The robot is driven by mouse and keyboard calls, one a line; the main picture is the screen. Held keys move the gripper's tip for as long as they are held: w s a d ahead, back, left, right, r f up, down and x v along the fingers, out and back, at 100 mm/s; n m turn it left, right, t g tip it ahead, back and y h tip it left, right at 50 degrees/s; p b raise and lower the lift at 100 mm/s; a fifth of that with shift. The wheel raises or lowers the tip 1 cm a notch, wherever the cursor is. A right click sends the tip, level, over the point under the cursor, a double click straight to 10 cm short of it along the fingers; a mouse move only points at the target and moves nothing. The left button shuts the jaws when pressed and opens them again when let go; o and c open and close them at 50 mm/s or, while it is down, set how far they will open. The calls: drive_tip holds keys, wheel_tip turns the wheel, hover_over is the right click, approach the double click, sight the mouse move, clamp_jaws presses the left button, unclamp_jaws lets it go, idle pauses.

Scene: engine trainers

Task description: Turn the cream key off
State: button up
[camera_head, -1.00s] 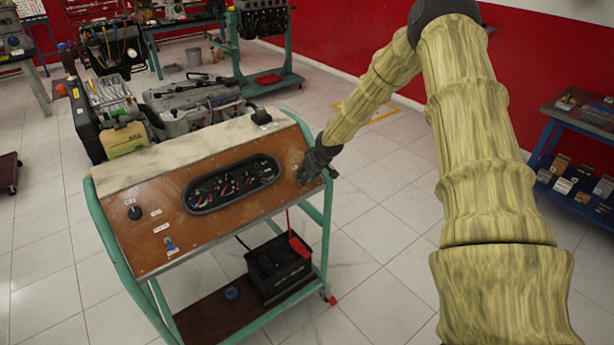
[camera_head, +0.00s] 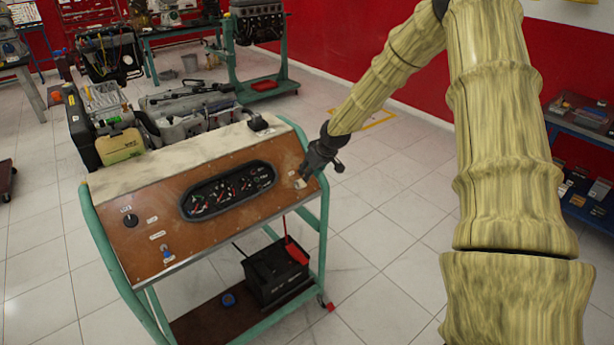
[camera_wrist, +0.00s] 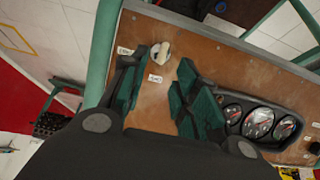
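The cream key (camera_wrist: 161,52) sits on the brown face of the engine trainer panel (camera_wrist: 225,52), beside small white labels. In the head view it shows as a small pale spot (camera_head: 300,184) at the panel's right end, just below my gripper (camera_head: 310,171). In the wrist view my gripper (camera_wrist: 160,76) is open, its two dark green fingers spread apart. The key lies just beyond the gap between the fingertips, and nothing is held. Whether a fingertip touches the panel cannot be told.
A gauge cluster (camera_head: 227,191) fills the panel's middle. A black knob (camera_head: 130,220) and a blue switch (camera_head: 166,254) are at its left. A battery (camera_head: 275,272) stands on the lower shelf. An engine (camera_head: 190,112) is behind; a shelf (camera_head: 590,130) is at right.

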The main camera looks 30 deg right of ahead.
drive_tip(key=shift+v, duration=1.95)
drive_tip(key=shift+s+f, duration=0.1)
drive_tip(key=shift+f, duration=0.05)
drive_tip(key=s+a+f+g+y+b, duration=0.1)
drive_tip(key=s+a+f+g, duration=0.1)
drive_tip(key=s+a+f, duration=0.9)
drive_tip(key=s+a+f+g+b, duration=0.1)
drive_tip(key=s+a+f, duration=0.8)
drive_tip(key=f, duration=0.4)
drive_tip(key=s+a+f+g, duration=0.1)
drive_tip(key=s+a+f, duration=0.2)
drive_tip(key=s, duration=0.6)
drive_tip(key=s+a+f+m+g+h+b, duration=0.1)
drive_tip(key=s+a+f, duration=0.2)
drive_tip(key=s, duration=0.6)
drive_tip(key=s+a+f+g, duration=0.1)
drive_tip(key=s+a+f, duration=0.2)
drive_tip(key=s, duration=0.6)
drive_tip(key=shift+f+b, duration=0.3)
drive_tip(key=shift+b, duration=0.1)
